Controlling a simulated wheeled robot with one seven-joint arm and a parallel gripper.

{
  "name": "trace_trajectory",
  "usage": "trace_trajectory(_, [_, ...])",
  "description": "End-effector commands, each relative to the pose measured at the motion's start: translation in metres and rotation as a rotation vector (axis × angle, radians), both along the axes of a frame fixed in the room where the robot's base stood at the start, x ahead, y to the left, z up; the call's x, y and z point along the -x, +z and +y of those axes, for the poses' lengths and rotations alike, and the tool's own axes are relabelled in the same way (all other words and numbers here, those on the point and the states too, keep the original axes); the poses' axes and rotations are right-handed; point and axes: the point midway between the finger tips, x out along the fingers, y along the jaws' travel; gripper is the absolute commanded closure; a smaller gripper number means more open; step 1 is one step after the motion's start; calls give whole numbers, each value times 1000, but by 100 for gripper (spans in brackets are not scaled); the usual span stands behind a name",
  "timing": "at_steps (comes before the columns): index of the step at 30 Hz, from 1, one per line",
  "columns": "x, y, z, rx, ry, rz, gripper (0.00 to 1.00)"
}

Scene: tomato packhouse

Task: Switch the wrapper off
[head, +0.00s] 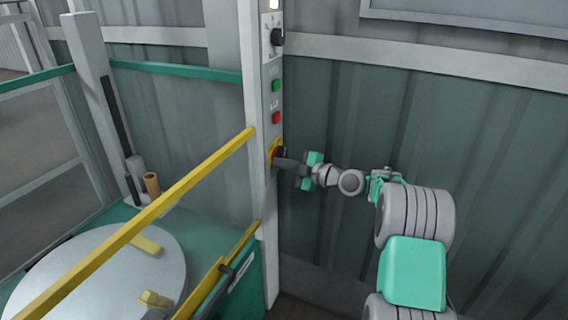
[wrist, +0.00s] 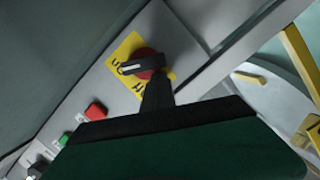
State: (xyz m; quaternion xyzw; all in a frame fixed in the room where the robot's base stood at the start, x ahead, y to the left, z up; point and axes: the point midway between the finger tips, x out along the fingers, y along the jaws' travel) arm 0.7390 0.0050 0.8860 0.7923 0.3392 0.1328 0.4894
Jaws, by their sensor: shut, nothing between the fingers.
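The wrapper's control post (head: 264,200) stands upright at centre in the head view. Low on it is a rotary main switch on a yellow plate (wrist: 124,50). In the wrist view, the switch has a red round body (wrist: 147,54) and a black handle (wrist: 150,64) with a white mark at its left end. The plate's lettering is partly hidden. My gripper (head: 279,160) is shut and empty, reaching in from the right. In the wrist view, its dark fingertips (wrist: 157,82) overlap the switch's lower edge; I cannot tell whether they touch it.
Above the switch are a red button (head: 276,118), a green button (head: 276,86) and a black selector knob (head: 277,38). A yellow rail (head: 150,212) slants past the post's left side. The wrapper's round grey turntable (head: 90,275) lies at lower left. A corrugated wall stands behind.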

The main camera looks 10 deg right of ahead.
Motion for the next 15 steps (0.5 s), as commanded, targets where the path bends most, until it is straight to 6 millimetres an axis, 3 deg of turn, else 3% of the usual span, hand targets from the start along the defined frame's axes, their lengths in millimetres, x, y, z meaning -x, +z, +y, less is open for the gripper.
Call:
trace_trajectory(1, [-1, -1, -8, 2, -10, -1, 100])
trace_trajectory(15, [-1, -5, 1, 38, -8, -52, 100])
